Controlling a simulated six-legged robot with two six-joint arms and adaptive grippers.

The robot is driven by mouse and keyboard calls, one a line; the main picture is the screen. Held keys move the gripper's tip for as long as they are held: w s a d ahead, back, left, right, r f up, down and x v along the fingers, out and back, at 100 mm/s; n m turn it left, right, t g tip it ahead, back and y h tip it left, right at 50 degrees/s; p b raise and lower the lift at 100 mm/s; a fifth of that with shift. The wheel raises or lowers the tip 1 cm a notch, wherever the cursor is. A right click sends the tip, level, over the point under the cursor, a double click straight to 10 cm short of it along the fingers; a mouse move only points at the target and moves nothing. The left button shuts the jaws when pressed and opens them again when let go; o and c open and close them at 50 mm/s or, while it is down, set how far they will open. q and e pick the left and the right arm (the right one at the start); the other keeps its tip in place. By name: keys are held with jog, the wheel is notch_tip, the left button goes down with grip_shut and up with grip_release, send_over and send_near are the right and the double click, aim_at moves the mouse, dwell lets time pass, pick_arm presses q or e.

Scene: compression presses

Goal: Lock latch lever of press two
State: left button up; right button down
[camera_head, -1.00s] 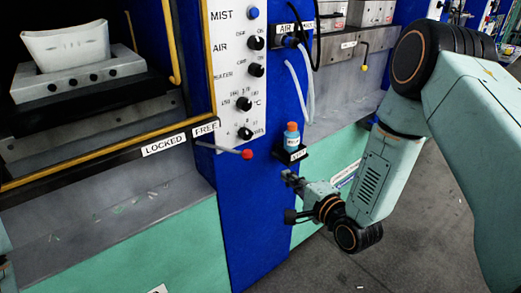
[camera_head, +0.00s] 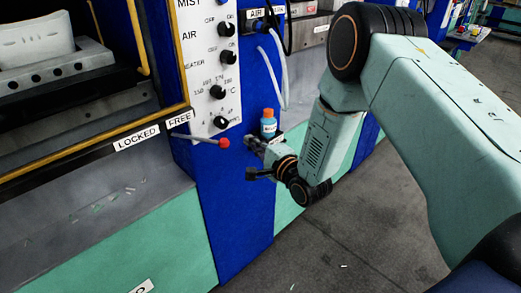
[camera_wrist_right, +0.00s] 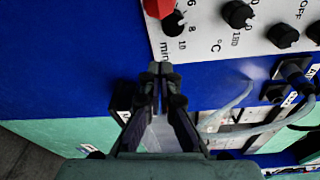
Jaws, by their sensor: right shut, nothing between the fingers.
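The latch lever (camera_head: 200,139) is a thin grey rod with a red ball knob (camera_head: 224,143). It sticks out to the right from the press front, just under the FREE label (camera_head: 180,120). The LOCKED label (camera_head: 137,138) is to its left. My right gripper (camera_head: 252,144) is just right of the knob, apart from it in the head view. In the right wrist view its fingers (camera_wrist_right: 158,72) are together and empty, with the red knob (camera_wrist_right: 158,8) beyond them at the top edge. My left gripper is not in view.
A blue bottle with an orange cap (camera_head: 268,122) stands on a small holder close behind my right gripper. The white control panel (camera_head: 207,75) with black knobs is above the lever. Pale hoses (camera_head: 280,70) hang right of it. Grey floor (camera_head: 370,215) is open at lower right.

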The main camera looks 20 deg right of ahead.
jog(key=a, duration=0.4)
jog(key=shift+w+r+p, duration=0.3)
jog(key=shift+r, duration=0.05)
jog(key=shift+w, duration=0.1)
jog(key=shift+s, duration=0.2)
